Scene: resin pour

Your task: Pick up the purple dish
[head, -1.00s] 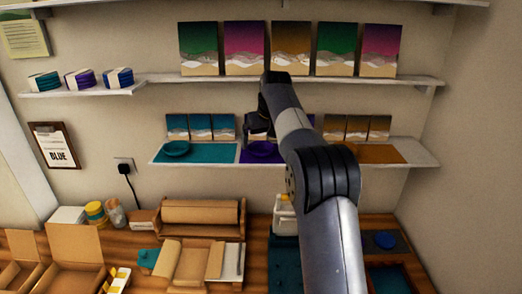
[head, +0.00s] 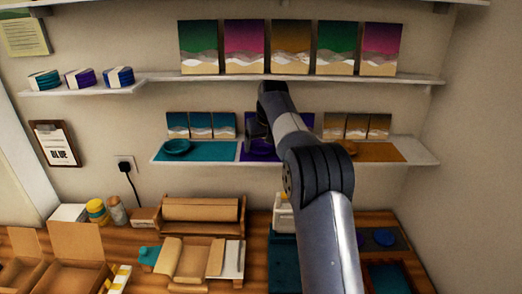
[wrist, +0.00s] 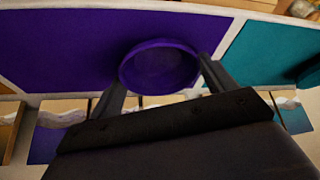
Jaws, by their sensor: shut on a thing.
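The purple dish (head: 262,147) is on the purple section (head: 304,122) of the lower wall shelf, partly hidden behind my arm in the head view. In the wrist view the round purple dish (wrist: 160,67) lies between my two fingers, over the purple mat (wrist: 60,50). My gripper (wrist: 161,71) is shut on the dish, one finger at each side of its rim. In the head view my gripper (head: 257,137) is small and dark at the dish. I cannot tell whether the dish is clear of the mat.
A teal dish (head: 176,147) sits on the teal mat (head: 215,153) to the left. An ochre mat (head: 376,153) lies to the right, with small pictures behind it. The upper shelf (head: 300,78) with large pictures runs above my arm. A cluttered workbench (head: 255,250) is below.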

